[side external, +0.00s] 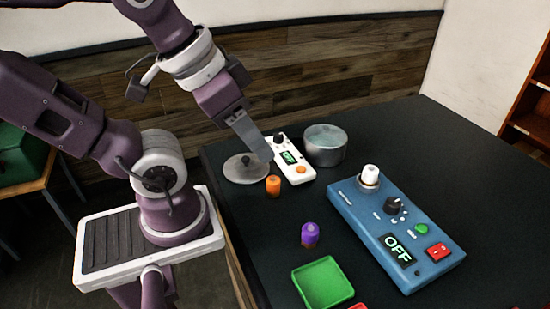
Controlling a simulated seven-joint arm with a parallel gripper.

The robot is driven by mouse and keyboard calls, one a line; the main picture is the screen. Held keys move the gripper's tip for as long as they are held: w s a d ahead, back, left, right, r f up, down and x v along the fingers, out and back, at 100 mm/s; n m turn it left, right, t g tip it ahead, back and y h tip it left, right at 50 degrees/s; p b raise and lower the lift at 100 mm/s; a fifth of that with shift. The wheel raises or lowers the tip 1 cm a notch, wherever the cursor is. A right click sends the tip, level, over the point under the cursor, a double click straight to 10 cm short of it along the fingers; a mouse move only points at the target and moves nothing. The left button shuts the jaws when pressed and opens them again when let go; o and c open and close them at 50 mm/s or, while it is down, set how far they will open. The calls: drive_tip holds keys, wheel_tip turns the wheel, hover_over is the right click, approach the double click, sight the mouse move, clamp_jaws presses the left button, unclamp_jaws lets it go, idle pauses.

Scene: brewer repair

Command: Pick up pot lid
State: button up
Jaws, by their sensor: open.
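The pot lid (237,172) is a grey disc with a small dark knob, lying flat near the left edge of the black table. My gripper (262,152) points down just to the right of the knob, over or near the lid's right side. Seen side-on, its fingers overlap each other, and nothing shows held in them. I cannot tell how far above the lid the fingertips are. The metal pot (325,147) stands open without a lid, to the right behind the white device.
A white device (299,171) with a green display sits right beside the lid. An orange cylinder (272,186) and a purple one (310,234) stand in front. A blue control box (395,225) reads OFF. A green tray (322,284) lies at the near edge. The table's far right is clear.

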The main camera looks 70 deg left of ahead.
drive_tip(key=n+g+h, duration=0.1)
drive_tip(key=n+g, duration=0.6)
drive_tip(key=n, duration=0.2)
hover_over(246, 158)
drive_tip(key=a, duration=0.1)
wheel_tip(246, 158, down, 12)
drive_tip(key=f, duration=0.6)
drive_tip(key=shift+d+f, duration=0.3)
drive_tip(key=shift+d, duration=0.05)
clamp_jaws()
